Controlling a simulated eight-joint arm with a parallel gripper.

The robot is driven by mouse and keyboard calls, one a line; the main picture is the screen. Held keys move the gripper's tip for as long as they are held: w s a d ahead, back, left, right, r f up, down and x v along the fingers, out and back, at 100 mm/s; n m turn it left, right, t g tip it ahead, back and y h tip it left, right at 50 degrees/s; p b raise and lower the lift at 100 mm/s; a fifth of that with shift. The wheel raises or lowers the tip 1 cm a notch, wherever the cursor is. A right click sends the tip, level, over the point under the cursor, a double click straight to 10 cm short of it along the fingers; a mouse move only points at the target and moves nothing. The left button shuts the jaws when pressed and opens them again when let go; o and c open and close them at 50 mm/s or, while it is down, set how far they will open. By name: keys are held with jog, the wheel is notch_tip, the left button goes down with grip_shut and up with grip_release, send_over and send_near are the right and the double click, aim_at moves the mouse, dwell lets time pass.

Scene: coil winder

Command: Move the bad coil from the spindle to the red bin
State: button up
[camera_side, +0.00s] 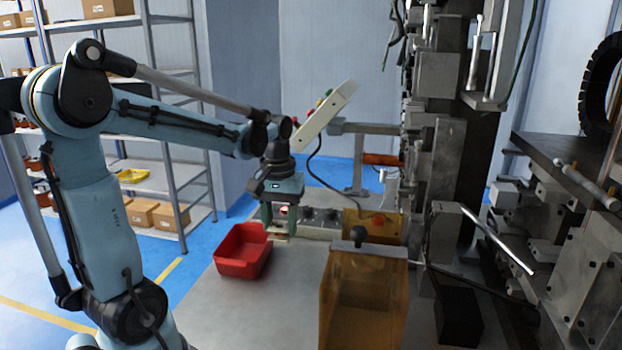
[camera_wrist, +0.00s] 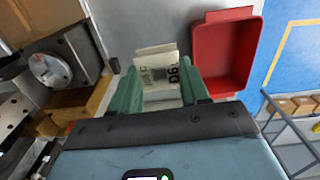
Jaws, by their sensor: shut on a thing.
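My gripper (camera_side: 281,226) points down beside the red bin, with its green fingers to the right of the bin in the side view. In the wrist view my gripper (camera_wrist: 160,80) is shut on a small pale coil (camera_wrist: 158,67) with dark printed characters. The coil is held above the grey table, outside the bin. In the side view it is small and mostly hidden by the fingers. The red bin (camera_side: 239,268) stands on the table and looks empty. Its rim (camera_wrist: 228,14) shows right of the coil in the wrist view. I cannot make out the spindle clearly.
An amber see-through box (camera_side: 362,300) with a black knob stands right of my gripper. The tall winder machine (camera_side: 440,150) rises behind it. A tilted control panel (camera_side: 325,117) is behind my wrist. Shelves (camera_side: 175,130) stand at the back left.

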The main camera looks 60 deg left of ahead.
jog(key=s+a+f, duration=0.1)
jog(key=a+f, duration=0.1)
jog(key=a, duration=0.2)
jog(key=s+a+f, duration=0.1)
jog(key=a+f, duration=0.2)
jog(key=s+a+f, duration=0.2)
jog(key=a, duration=0.2)
jog(key=shift+a+f, duration=0.25)
jog(key=shift+a, duration=0.05)
jog(key=shift+f, duration=2)
jog(key=o, duration=1)
jog(key=shift+f, duration=0.1)
notch_tip(320, 180, up, 12)
jog(key=shift+r, duration=0.15)
